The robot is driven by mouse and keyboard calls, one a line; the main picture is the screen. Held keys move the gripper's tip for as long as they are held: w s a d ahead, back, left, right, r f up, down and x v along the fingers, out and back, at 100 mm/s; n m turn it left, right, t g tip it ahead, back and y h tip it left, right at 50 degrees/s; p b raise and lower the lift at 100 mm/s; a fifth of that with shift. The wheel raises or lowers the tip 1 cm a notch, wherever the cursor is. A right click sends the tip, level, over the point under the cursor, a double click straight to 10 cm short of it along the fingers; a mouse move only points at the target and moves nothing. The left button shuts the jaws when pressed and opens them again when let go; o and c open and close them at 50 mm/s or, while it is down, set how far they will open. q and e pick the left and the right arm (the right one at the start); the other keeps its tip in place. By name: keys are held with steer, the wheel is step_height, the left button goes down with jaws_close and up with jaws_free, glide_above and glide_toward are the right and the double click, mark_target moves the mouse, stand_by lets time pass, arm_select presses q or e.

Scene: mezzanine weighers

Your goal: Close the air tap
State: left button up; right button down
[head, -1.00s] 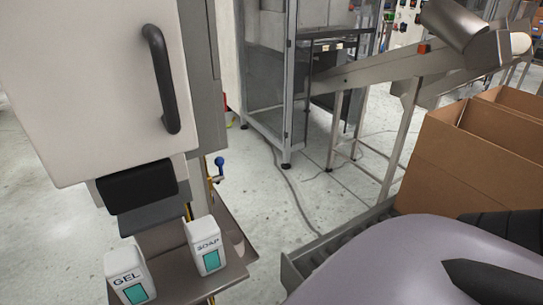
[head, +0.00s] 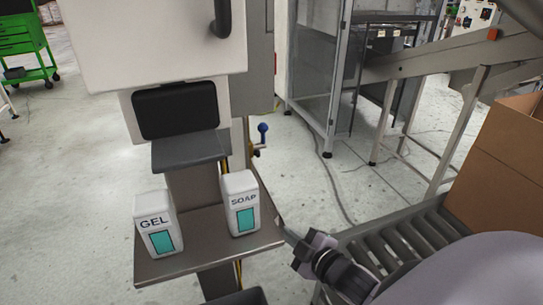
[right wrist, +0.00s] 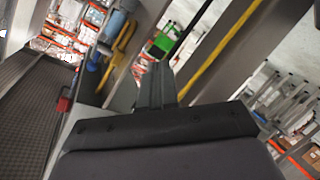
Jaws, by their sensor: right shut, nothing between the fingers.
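The air tap (head: 262,132) has a blue, roughly upright handle over a small brass-coloured body. It sits on the right side of the grey column, below the white cabinet. My right gripper (head: 308,246) is shut and empty, low and to the right of the tap, apart from it, by the right edge of the bottle shelf. In the right wrist view my shut fingers (right wrist: 155,85) point forward with nothing between them. A blue shape (right wrist: 114,22) beside yellow parts shows at upper left there; I cannot tell if it is the tap. My left gripper is not in view.
A metal shelf (head: 190,270) holds a GEL bottle (head: 158,224) and a SOAP bottle (head: 241,204). A roller conveyor (head: 395,245) and a cardboard box (head: 505,170) stand at right. Open floor lies behind the tap.

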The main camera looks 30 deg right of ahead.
arm_select(q)
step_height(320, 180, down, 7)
steer(key=b, duration=0.6)
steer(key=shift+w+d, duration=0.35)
arm_select(e)
steer(key=w+d+r+n+t+h, duration=0.1)
steer(key=w+d+r+n+t, duration=0.4)
steer(key=r, duration=0.5)
steer(key=w+d+n, duration=0.2)
steer(key=d+n, duration=0.1)
steer(key=shift+w+d, duration=0.2)
steer(key=shift+w, duration=0.1)
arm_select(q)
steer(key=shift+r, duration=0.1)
arm_select(e)
steer(key=shift+w, duration=0.1)
glide_toward(266, 131)
steer(key=w, duration=0.3)
steer(key=w+r, duration=0.1)
steer(key=shift+w+b, duration=0.3)
steer(key=shift+w+r, duration=0.1)
steer(key=shift+w, duration=0.85)
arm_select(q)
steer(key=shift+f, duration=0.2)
arm_select(e)
steer(key=shift+w, duration=0.15)
steer(key=shift+d, duration=0.1)
